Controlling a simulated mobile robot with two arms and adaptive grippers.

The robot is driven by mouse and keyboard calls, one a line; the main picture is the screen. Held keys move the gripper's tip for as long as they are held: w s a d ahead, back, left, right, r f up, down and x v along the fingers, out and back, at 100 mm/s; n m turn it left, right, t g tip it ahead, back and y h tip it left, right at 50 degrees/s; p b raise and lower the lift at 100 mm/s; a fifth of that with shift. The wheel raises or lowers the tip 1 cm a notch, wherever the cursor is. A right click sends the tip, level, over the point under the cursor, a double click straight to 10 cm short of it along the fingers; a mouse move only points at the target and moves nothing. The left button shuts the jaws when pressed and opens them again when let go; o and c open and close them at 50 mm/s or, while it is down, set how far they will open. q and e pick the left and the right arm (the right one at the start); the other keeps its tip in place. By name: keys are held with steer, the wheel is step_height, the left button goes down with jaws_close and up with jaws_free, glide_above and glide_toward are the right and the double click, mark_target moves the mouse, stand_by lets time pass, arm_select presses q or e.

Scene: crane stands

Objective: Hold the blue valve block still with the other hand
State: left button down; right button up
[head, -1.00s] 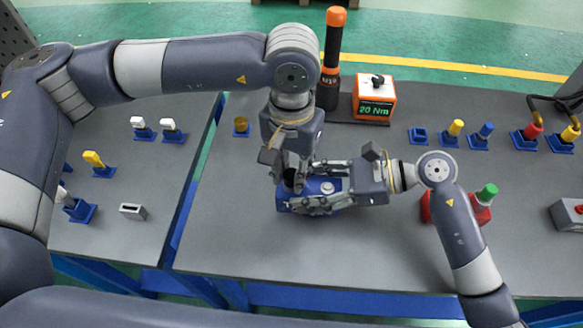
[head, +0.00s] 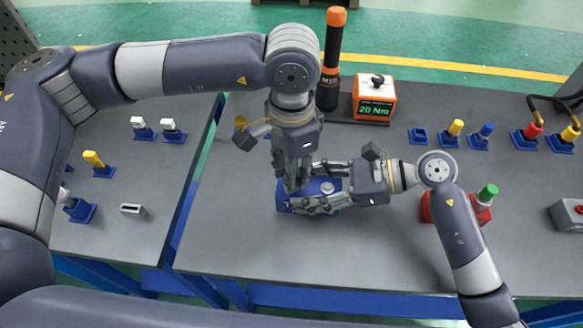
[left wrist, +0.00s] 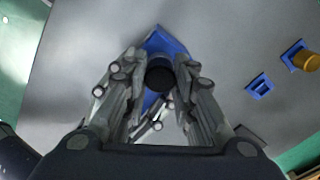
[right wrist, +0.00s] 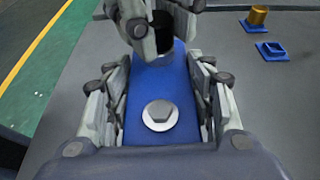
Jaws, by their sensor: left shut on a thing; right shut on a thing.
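The blue valve block (head: 315,186) lies on the grey table, partly hidden by both grippers. Its blue top shows in the right wrist view (right wrist: 145,88), with a silver hex fitting (right wrist: 160,115) on it. My right gripper (head: 306,190) is shut on the block, with a finger along each long side. My left gripper (head: 292,187) points down over the block's other end and is shut on a dark round part (right wrist: 163,32). This part also shows between the fingers in the left wrist view (left wrist: 160,76). Whether it is seated in the block is hidden.
A torque tool with an orange top (head: 331,60) and an orange box reading 20 Nm (head: 374,100) stand behind. A red block with a green cap (head: 478,205) is close to my right arm. The table front is clear.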

arm_select(q)
steer(key=c, duration=1.2)
jaws_free()
steer(key=shift+c, duration=0.2)
steer(key=shift+c, duration=0.9)
